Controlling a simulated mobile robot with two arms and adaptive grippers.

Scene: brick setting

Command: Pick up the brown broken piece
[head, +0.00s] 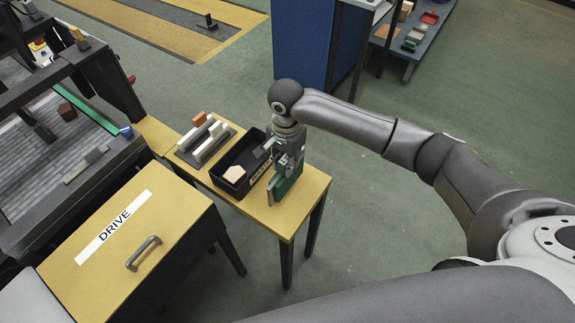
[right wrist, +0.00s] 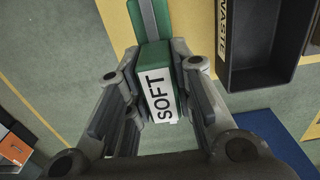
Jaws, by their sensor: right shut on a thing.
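My right gripper (head: 287,160) is over the right end of the small yellow table. It is shut on the green block marked SOFT (head: 286,187), which stands at the table's right end. In the right wrist view the green block (right wrist: 154,75) sits between the two fingers (right wrist: 160,105). A dark reddish-brown piece (head: 67,111) lies on the grey bed of the machine at the left, well away from the gripper. I cannot tell whether its edge is broken. My left gripper is not in view.
A black WASTE tray (head: 217,180) holding a pale piece (head: 234,174) is left of the gripper; it also shows in the right wrist view (right wrist: 238,78). A rack (head: 181,154) holds several blocks. A yellow DRIVE cover (head: 178,215) with a handle is in front.

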